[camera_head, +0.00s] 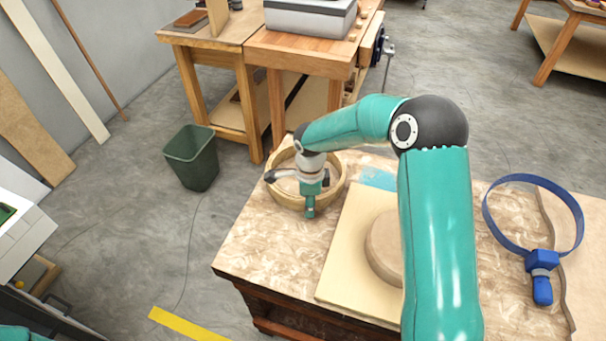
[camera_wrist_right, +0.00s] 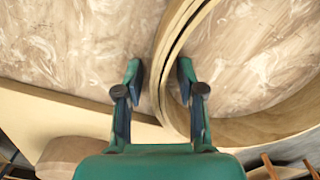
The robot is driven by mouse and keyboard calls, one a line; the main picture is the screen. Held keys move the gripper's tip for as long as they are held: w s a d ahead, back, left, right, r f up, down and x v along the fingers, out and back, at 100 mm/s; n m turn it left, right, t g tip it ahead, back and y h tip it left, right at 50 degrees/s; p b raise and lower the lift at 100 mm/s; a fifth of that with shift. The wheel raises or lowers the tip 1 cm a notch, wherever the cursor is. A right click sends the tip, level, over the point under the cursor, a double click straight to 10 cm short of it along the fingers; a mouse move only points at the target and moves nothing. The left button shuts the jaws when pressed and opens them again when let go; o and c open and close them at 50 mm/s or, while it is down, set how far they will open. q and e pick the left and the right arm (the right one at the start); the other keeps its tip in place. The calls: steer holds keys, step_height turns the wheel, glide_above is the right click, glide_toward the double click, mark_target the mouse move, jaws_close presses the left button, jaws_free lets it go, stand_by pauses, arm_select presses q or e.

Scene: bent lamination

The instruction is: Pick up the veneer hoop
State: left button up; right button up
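The veneer hoop (camera_head: 337,183) is a pale wooden ring lying at the far left corner of the workbench. My right gripper (camera_head: 297,192) is over its near side, pointing down. In the right wrist view the hoop's wall (camera_wrist_right: 164,65) runs between the two spread fingers of my right gripper (camera_wrist_right: 160,80). The right finger is on the inner side of the ring and the left finger on the outer side. The gripper is open; whether a finger touches the wall is unclear. My left gripper is not in view.
A flat board (camera_head: 345,265) with a round wooden form (camera_head: 382,245) lies right of the hoop, partly behind my right arm. A blue strap clamp (camera_head: 541,262) lies at the right. A green bin (camera_head: 192,160) stands on the floor at left. A wooden table (camera_head: 300,45) stands behind.

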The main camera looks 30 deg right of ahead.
steer(key=shift+c, duration=0.3)
jaws_close()
steer(key=shift+r, duration=0.2)
